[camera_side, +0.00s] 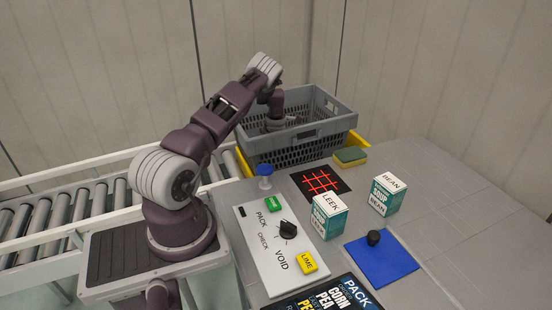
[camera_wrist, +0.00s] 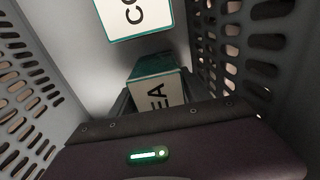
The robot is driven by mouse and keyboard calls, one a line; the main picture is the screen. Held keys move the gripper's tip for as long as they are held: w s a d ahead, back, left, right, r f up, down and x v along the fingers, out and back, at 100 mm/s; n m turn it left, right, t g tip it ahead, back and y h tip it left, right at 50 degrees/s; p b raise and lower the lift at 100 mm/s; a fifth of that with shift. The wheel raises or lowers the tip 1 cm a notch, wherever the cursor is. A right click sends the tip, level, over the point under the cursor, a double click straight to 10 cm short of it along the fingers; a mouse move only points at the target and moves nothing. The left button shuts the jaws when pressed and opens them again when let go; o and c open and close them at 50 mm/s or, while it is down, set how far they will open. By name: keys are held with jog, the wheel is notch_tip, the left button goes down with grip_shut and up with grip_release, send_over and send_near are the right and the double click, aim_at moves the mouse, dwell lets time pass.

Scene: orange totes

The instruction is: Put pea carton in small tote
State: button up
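My gripper (camera_wrist: 157,92) is down inside the grey tote (camera_side: 300,147). In the wrist view, a teal-and-white carton (camera_wrist: 160,91) stands between my two dark fingers, its label showing "EA", so it looks like the pea carton. The fingers lie close along both sides of it; whether they press on it I cannot tell. The carton and my fingertips are hidden behind the tote wall in the side view. A yellow tote (camera_side: 357,142) shows under and around the grey one. No tote is marked as small.
Another carton (camera_wrist: 135,14) reading "CO" is just ahead in the grey tote, near its wall. On the table are a leek carton (camera_side: 328,221), a bean carton (camera_side: 385,197), a sponge (camera_side: 350,156), a blue pad (camera_side: 398,262) and a panel (camera_side: 262,249). A roller conveyor (camera_side: 60,217) lies left.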

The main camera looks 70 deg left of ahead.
jog(key=shift+o, duration=1.1)
notch_tip(320, 180, up, 12)
jog(key=shift+r, duration=0.15)
